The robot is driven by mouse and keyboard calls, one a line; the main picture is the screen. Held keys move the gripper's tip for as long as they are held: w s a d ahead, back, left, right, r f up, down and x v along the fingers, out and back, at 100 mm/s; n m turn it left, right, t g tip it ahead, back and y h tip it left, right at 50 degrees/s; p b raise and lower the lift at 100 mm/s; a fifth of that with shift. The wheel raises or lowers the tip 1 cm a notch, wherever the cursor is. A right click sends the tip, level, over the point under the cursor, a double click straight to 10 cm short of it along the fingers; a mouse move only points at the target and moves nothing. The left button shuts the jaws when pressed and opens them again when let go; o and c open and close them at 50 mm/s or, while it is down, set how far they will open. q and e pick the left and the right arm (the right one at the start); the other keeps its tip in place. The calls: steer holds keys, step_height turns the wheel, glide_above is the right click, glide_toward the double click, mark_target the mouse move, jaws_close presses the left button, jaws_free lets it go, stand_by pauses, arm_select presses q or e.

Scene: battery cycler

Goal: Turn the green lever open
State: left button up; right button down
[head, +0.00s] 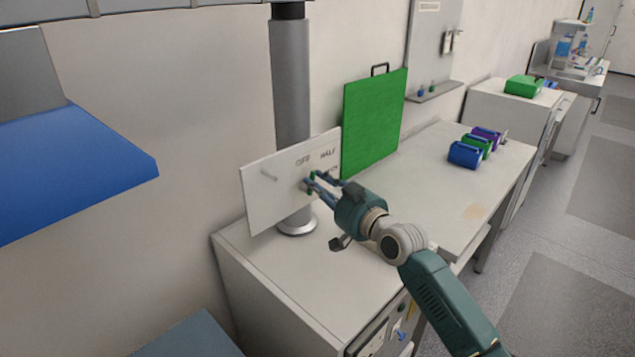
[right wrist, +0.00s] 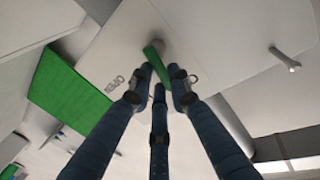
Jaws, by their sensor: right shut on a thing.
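The green lever (head: 312,175) sits on a white upright panel (head: 262,205) lettered OFF and HALF; a further marking is partly hidden by my fingers. In the right wrist view the lever (right wrist: 153,54) is a short green bar at the fingertips, with the word OPEN beside it on the panel. My right gripper (head: 314,182) is at the panel with its fingers closed around the lever; it also shows in the right wrist view (right wrist: 160,77). The lever's exact angle is hard to tell in the head view. My left gripper is not in view.
A small pale peg (head: 269,175) sticks out of the panel's left part. A grey column (head: 291,85) stands behind the panel. A green board (head: 372,125) is just right of it. Several colored boxes, one blue (head: 465,155), stand farther right on the bench (head: 430,180).

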steer(key=shift+w+d+f+m+g+y+p, duration=0.3)
steer(key=shift+f+m+g, duration=0.2)
steer(key=shift+m, duration=1.75)
steer(key=shift+w+d+f+m+g+y+p, duration=0.2)
steer(key=shift+f+m+g+p, duration=0.35)
steer(key=shift+m, duration=1.65)
steer(key=shift+w+d+f+m+g+y+p, duration=0.25)
steer(key=shift+m+g, duration=0.4)
steer(key=shift+m, duration=1.6)
steer(key=shift+f, duration=0.1)
steer(key=c, duration=1.6)
jaws_free()
steer(key=shift+c, duration=0.2)
steer(key=shift+d, duration=0.1)
steer(key=v, duration=1.2)
